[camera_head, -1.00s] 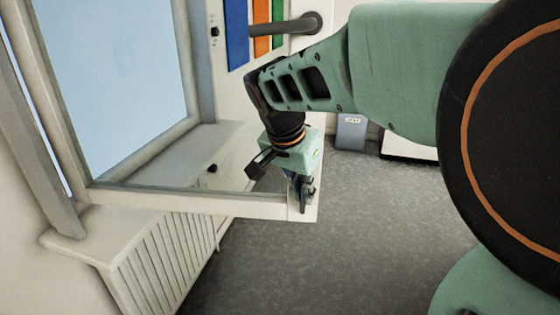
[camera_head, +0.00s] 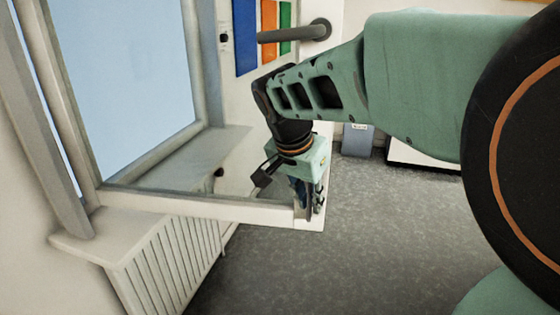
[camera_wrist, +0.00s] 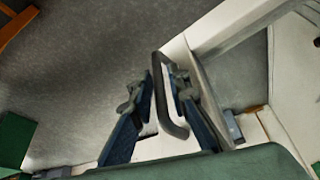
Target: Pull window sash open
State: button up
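The window sash (camera_head: 200,204) is a white frame, swung out at an angle into the room over the sill. A dark grey lever handle (camera_head: 285,34) shows at the top, beside the coloured strips. My gripper (camera_head: 313,205) points down at the sash's lower free corner. In the wrist view my gripper (camera_wrist: 161,73) has its two dark blue fingers on either side of a grey bar handle (camera_wrist: 176,122) on a white rail. The fingertips are close against the bar and seem closed on it. In the head view my gripper hides this handle.
A white ribbed radiator (camera_head: 175,255) stands under the sill (camera_head: 85,245) at the lower left. Grey floor (camera_head: 330,265) lies open below and right of the sash. A small grey bin (camera_head: 356,140) stands at the back.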

notch_tip(320, 180, up, 10)
dwell(0.6)
